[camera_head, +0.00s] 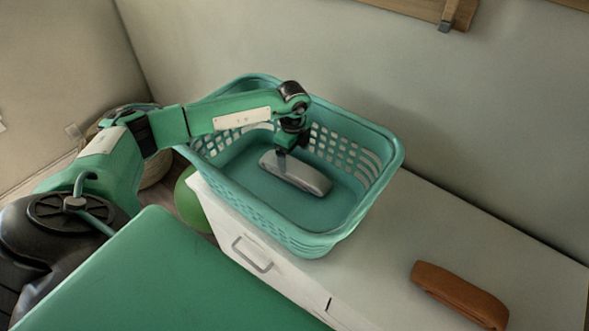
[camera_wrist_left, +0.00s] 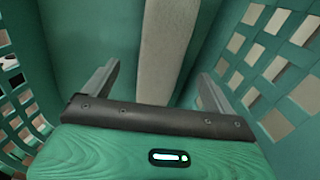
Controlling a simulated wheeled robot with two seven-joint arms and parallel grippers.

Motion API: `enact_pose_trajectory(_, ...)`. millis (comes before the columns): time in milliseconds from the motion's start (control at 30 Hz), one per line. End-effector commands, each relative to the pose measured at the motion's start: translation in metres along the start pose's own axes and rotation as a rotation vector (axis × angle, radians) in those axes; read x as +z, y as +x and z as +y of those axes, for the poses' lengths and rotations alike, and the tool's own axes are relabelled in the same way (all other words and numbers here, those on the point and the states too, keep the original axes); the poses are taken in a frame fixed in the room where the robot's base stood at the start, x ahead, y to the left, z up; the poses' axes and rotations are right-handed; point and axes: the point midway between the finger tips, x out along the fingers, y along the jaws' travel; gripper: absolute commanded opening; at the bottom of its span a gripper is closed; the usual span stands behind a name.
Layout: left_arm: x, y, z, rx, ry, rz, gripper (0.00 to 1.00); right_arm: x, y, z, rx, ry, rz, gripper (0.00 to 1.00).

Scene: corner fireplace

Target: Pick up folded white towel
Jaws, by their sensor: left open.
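The folded white towel (camera_head: 300,175) looks grey-white and lies on the floor of the green laundry basket (camera_head: 372,205). It also shows in the left wrist view as a long pale strip (camera_wrist_left: 166,45) running up the middle. My left gripper (camera_head: 281,153) reaches down into the basket at the towel's upper left end. In the left wrist view its two fingers (camera_wrist_left: 160,72) are spread, one on each side of the towel, with gaps between. The near end of the towel is hidden behind the gripper's dark bar. My right gripper is not in view.
The basket stands on a white cabinet (camera_head: 400,285) with a drawer handle (camera_head: 252,255). A folded brown item (camera_head: 460,294) lies on the cabinet at the right. The perforated basket walls surround my left gripper. A wall rises behind. The cabinet top between basket and brown item is clear.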

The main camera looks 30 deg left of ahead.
Motion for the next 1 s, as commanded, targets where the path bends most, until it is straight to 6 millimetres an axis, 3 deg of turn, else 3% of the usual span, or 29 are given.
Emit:
enact_pose_trajectory(267,-0.002,0.021,0.0,0.001,0.001,0.0,0.89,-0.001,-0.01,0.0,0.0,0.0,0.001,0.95)
enact_pose_trajectory(533,-0.003,0.059,-0.001,0.0,0.0,0.0,0.89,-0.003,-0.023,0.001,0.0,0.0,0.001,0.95)
enact_pose_trajectory(833,-0.003,0.066,-0.001,-0.001,0.001,0.0,0.89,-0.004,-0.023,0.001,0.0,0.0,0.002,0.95)
enact_pose_trajectory(1000,-0.003,0.065,-0.001,-0.001,0.001,0.0,0.56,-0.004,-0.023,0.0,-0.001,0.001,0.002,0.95)
